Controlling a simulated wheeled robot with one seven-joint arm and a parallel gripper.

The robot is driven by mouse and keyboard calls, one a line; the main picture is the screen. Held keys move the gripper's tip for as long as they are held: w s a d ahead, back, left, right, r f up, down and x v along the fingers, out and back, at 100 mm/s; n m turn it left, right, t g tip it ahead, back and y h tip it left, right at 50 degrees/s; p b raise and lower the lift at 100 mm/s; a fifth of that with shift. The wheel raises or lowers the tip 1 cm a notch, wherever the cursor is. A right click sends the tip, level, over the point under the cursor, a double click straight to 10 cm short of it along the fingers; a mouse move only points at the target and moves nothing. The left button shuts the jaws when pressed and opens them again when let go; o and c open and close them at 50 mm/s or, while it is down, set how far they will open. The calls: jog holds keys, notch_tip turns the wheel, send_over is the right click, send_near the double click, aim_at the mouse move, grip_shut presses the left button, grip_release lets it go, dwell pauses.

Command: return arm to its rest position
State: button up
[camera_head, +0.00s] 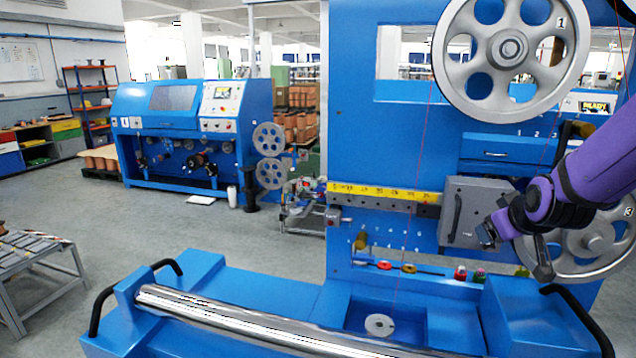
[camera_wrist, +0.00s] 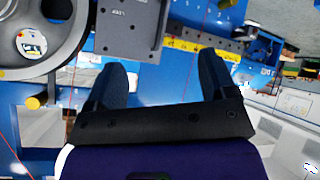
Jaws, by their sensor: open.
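My purple arm comes in from the right in the head view. My gripper (camera_head: 515,250) is at its end, in front of the blue machine (camera_head: 375,120), beside the grey box (camera_head: 470,212) and the lower right pulley wheel (camera_head: 590,240). In the wrist view my gripper (camera_wrist: 160,85) shows two dark fingers spread apart with nothing between them. The blue machine face lies beyond the fingers. I cannot tell the exact gap between the gripper and the grey box.
A large grey pulley wheel (camera_head: 508,50) is at the top right. A thin red wire runs down the machine. A steel roller (camera_head: 250,325) crosses the front, with a small disc (camera_head: 379,325) behind it. Open floor (camera_head: 90,250) lies to the left, before another blue machine (camera_head: 185,130).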

jog(key=s+a+r+m+g, duration=0.1)
jog(key=s+r, duration=0.4)
jog(key=s, duration=0.8)
jog(key=s+a+r+m+g+y, duration=0.1)
jog(key=s+a+r, duration=0.4)
jog(key=s, duration=0.7)
jog(key=m+g, duration=0.1)
jog(key=g, duration=0.1)
jog(key=shift+s+a+r+g, duration=0.25)
jog(key=shift+s+a+g, duration=0.05)
jog(key=shift+s+a, duration=0.05)
